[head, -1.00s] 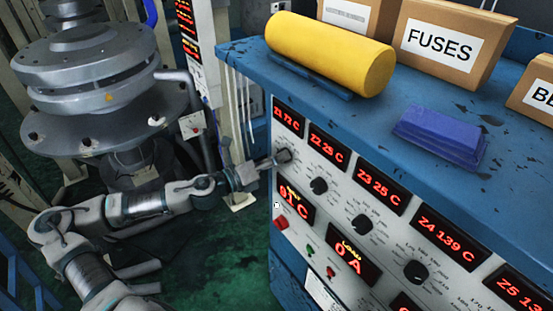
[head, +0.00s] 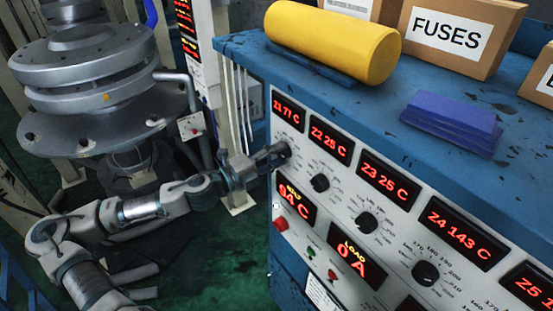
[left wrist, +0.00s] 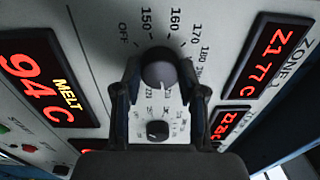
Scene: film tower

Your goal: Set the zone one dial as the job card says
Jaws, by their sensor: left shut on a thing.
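The zone one dial (head: 283,150) is a dark round knob at the near left end of the sloped panel, beside the red Z1 77 C display (head: 288,111). My left gripper (head: 276,154) is shut on it. In the left wrist view the dial (left wrist: 158,68) sits between the two fingers (left wrist: 160,82). Printed marks OFF, 150, 160, 170 and 180 show above it and to its right. A pale line shows on the dial's lower side; its exact reading is unclear. A white sheet (head: 321,295) low on the panel is unreadable. My right gripper is not in view.
More dials stand along the panel, such as the zone two dial (head: 320,183) and another (head: 367,222). A red button (head: 281,225) is below my gripper. A yellow cylinder (head: 330,40), a blue block (head: 452,122) and a FUSES box (head: 455,38) stand on the blue top.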

